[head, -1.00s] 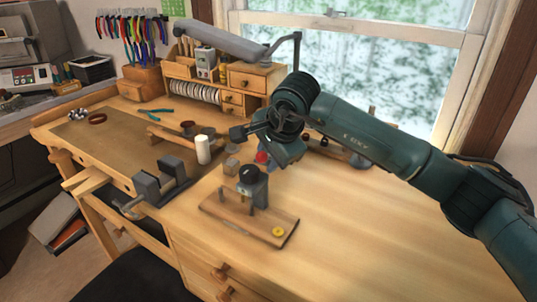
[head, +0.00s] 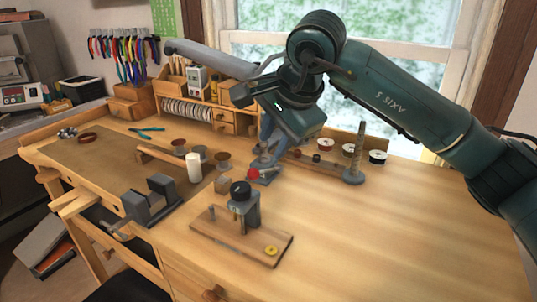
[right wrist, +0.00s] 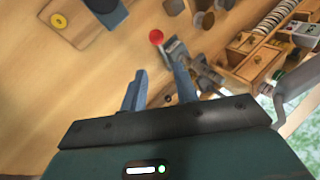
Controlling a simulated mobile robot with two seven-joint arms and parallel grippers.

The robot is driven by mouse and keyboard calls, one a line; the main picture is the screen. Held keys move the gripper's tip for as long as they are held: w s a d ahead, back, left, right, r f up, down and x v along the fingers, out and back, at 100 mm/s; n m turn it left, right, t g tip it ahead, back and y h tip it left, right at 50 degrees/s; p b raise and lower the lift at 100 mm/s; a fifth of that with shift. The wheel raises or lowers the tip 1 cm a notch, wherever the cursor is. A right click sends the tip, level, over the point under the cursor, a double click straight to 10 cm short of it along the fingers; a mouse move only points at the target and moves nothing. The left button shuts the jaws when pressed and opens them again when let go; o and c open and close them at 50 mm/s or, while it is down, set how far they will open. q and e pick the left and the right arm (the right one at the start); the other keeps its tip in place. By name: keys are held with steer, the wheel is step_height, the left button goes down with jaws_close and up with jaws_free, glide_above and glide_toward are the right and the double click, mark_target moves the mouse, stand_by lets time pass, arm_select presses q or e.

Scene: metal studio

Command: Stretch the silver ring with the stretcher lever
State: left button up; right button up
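A blue-grey bench tool with a red ball-ended lever, which looks like the stretcher (head: 266,160), stands mid-bench in the head view. Its red ball (head: 252,174) points toward the front. In the right wrist view the red ball (right wrist: 156,37) lies just beyond the fingertips, and the tool's body (right wrist: 203,74) is partly behind one finger. My right gripper (head: 268,137) is above the tool, with its fingers partly hidden by the wrist. In the right wrist view the gripper (right wrist: 158,76) has its fingers apart with nothing between them. I cannot make out the silver ring. My left gripper is out of view.
A wooden board (head: 215,240) with a black-knobbed device (head: 240,190) and a yellow disc stands in front. A white cylinder (head: 194,167) and a vise (head: 160,195) are left. A tapered mandrel (head: 356,155) and spools stand right. The right front bench is clear.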

steer(key=shift+s+d+r, duration=0.15)
steer(key=shift+s+r, duration=0.05)
steer(key=shift+r, duration=0.25)
steer(key=shift+c, duration=0.2)
